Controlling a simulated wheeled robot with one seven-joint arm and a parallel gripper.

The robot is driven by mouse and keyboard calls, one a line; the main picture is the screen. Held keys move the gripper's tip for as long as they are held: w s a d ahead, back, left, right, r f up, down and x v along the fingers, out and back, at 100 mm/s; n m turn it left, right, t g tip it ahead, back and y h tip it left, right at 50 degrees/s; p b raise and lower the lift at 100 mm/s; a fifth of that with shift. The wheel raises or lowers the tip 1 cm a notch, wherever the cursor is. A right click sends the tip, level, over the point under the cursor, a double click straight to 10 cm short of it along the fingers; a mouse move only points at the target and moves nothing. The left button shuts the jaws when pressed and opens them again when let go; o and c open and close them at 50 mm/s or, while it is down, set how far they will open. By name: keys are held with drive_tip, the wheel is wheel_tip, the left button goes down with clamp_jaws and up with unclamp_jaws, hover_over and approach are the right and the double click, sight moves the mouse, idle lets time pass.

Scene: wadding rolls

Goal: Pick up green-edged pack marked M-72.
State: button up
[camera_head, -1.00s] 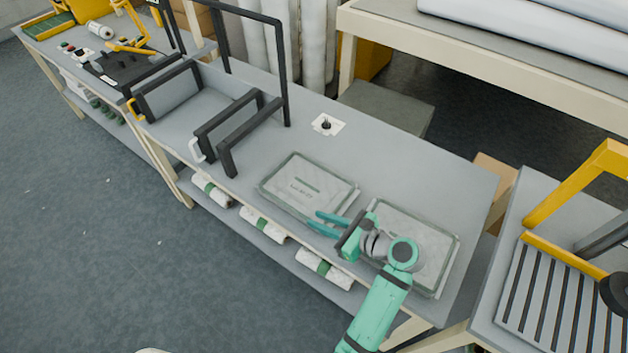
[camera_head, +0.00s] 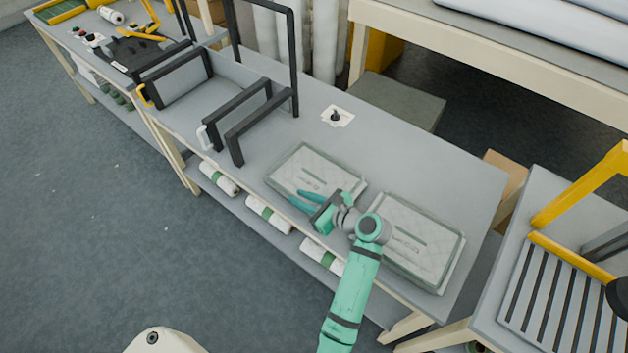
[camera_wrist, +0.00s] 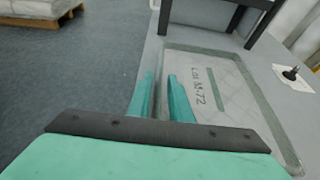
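The green-edged pack marked M-72 (camera_head: 299,170) lies flat on the grey table, left of a second similar pack (camera_head: 414,244). In the wrist view, the M-72 pack (camera_wrist: 232,88) shows its lettering "Lot M-72" just right of my fingers. My gripper (camera_head: 306,203) is at the pack's near edge in the head view, its teal fingers apart and nothing between them. In the wrist view, my gripper (camera_wrist: 160,95) points along the pack's left edge. I cannot tell whether a finger touches the pack.
Dark frames (camera_head: 262,120) stand left of the packs on the table (camera_head: 400,150). A small white plate with a black knob (camera_head: 337,116) lies behind. White rolls (camera_head: 268,214) lie on the shelf below. A slatted rack (camera_head: 560,295) stands at right.

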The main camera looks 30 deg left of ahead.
drive_tip(key=shift+a, duration=0.15)
clamp_jaws()
drive_tip(key=shift+r, duration=0.1)
